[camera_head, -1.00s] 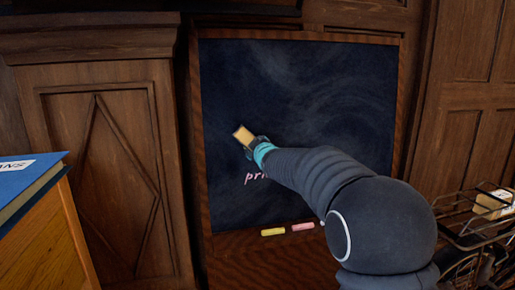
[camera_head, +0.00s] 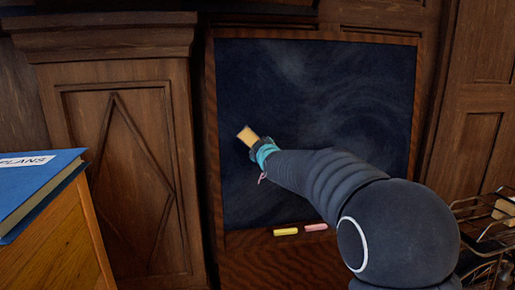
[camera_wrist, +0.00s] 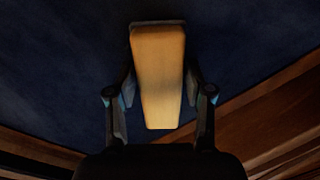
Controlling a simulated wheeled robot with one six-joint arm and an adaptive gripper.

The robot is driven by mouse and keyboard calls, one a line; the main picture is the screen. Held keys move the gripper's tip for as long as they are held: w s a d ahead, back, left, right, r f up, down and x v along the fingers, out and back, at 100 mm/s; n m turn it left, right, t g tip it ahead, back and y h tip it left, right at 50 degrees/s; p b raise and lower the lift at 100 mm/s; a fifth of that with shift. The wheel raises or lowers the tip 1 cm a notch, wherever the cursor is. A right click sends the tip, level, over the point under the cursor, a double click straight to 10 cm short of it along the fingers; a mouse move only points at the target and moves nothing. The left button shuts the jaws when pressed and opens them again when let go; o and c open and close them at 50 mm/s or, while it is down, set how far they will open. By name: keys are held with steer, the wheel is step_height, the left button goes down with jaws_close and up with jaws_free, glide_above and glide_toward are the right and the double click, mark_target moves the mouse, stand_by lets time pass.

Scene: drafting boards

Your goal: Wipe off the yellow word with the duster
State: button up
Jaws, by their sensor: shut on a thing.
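The duster (camera_head: 247,135) is a tan block, held in front of the left part of the dark chalkboard (camera_head: 330,90). My gripper (camera_head: 259,147) is shut on it. In the wrist view the duster (camera_wrist: 158,70) lies between the two fingers, with the dark board behind it. I cannot tell whether the duster touches the board. No yellow writing shows; my arm and the duster hide part of the board. A small bit of a pink word (camera_head: 262,178) shows just below my gripper, and the rest of it is hidden behind my arm.
A yellow chalk (camera_head: 286,231) and a pink chalk (camera_head: 316,227) lie on the ledge below the board. A blue book (camera_head: 38,185) lies on a wooden cabinet (camera_head: 60,240) at the left. A wire basket (camera_head: 485,235) stands at the right.

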steer(key=shift+v, duration=2.25)
steer(key=shift+d, duration=0.2)
steer(key=v, duration=0.3)
steer(key=shift+w, duration=0.2)
steer(key=f+x, duration=0.1)
steer(key=x, duration=0.5)
steer(key=shift+w+f, duration=0.15)
steer(key=shift+f, duration=0.1)
steer(key=shift+x, duration=1.05)
